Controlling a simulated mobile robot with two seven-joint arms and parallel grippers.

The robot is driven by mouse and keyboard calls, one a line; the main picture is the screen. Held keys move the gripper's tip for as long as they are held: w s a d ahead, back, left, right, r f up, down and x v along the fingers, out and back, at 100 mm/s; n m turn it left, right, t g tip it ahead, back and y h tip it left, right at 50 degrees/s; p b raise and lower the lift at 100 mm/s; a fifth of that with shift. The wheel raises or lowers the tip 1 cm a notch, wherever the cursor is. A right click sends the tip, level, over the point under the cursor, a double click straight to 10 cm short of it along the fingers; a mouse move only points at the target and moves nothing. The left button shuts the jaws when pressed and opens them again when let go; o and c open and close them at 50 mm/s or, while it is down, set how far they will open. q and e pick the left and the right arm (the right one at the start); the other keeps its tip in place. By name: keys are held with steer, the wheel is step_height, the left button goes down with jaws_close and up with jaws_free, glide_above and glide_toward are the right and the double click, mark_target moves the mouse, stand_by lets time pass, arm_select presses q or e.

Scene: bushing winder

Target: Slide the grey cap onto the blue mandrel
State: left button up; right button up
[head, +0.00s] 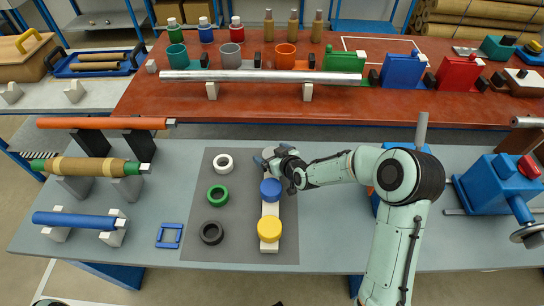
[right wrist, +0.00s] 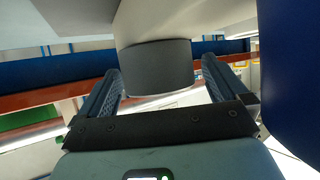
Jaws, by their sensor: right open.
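The grey cap (head: 269,151) sits at the far end of a white strip (head: 270,207) on the dark mat, partly hidden by my right gripper (head: 264,160). In the right wrist view the grey cap (right wrist: 157,68) stands between the two open fingers of the right gripper (right wrist: 164,82); I cannot tell whether they touch it. The blue mandrel (head: 75,219) lies level across grey supports at the left end of the table, well away from the cap. My left gripper is not in view.
A blue cap (head: 270,188) and a yellow cap (head: 269,230) stand on the strip near my right gripper. White (head: 222,163), green (head: 218,194) and black (head: 211,232) rings lie to their left. A blue frame (head: 169,235) lies between the mat and mandrel.

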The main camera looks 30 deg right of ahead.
steer(key=c, duration=1.1)
steer(key=shift+r, duration=0.1)
